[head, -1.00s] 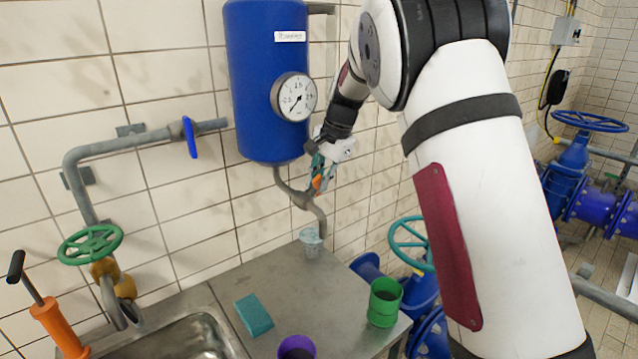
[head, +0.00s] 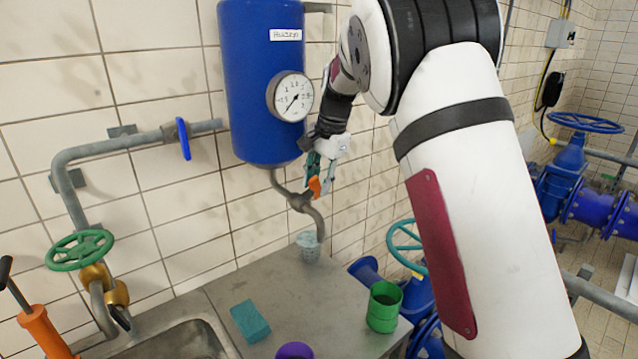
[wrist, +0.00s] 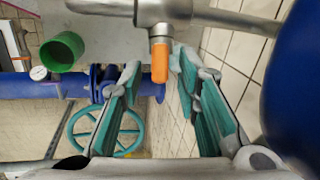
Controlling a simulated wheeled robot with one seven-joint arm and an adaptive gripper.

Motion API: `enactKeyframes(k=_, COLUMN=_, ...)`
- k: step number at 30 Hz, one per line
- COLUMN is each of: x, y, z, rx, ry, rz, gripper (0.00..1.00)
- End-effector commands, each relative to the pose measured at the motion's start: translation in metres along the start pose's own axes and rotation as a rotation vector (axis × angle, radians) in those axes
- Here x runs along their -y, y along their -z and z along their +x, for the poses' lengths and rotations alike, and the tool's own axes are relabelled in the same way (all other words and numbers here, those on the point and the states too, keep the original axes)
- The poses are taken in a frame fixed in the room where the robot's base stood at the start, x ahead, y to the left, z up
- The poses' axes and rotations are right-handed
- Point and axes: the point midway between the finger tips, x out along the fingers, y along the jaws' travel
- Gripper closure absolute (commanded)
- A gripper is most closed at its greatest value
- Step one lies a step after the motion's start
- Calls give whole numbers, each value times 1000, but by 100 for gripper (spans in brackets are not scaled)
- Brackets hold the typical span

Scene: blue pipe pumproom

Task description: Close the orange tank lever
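The orange tank lever (head: 314,187) is on the grey outlet pipe (head: 299,201) under the blue tank (head: 262,80). In the wrist view the lever (wrist: 160,62) sticks out from a grey valve body (wrist: 160,14). My gripper (head: 320,172) is at the lever in the head view and partly hides it. In the wrist view my gripper (wrist: 157,72) is open, with teal-padded fingers either side of the lever's orange end. A gap shows on both sides. I cannot tell how deep the lever sits between the fingertips.
The tank stands close beside the gripper, with the tiled wall behind. Below are a steel counter (head: 275,287), a clear cup (head: 307,246), a green cup (head: 384,307), a teal sponge (head: 250,322) and a purple cup (head: 294,351). A teal valve wheel (head: 405,245) is right of the counter.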

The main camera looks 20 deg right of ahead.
Motion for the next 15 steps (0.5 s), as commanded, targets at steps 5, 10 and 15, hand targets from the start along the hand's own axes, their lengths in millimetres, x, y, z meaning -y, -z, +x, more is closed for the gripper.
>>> enactKeyframes(k=5, x=0, y=0, z=-29, rx=-2, ry=4, rz=1, gripper=70)
enactKeyframes(k=10, x=0, y=1, z=-65, rx=-3, ry=2, rz=0, gripper=70)
enactKeyframes(k=15, x=-1, y=1, z=-94, rx=-1, ry=0, rz=1, gripper=70)
